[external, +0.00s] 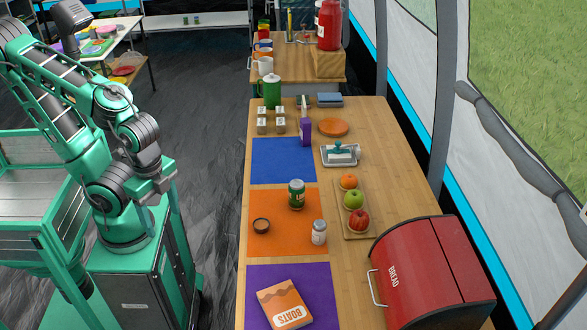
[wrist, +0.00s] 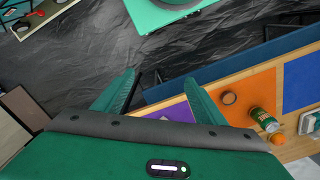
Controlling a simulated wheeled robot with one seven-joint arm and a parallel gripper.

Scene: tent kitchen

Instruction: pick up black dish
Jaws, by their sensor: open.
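The black dish (external: 261,226) is a small, dark round bowl on the left part of the orange mat (external: 275,244). It also shows in the wrist view (wrist: 228,98), to the right of my fingers and near the edge of the orange mat. My gripper (wrist: 160,90) is open with nothing between its fingers. In the external view my arm is folded over its base, left of the table, and my gripper is well apart from the dish. The dish is not covered by anything.
A Boats book (external: 285,304) lies on the purple mat (external: 320,280). A red bread box (external: 430,270) stands at the right.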

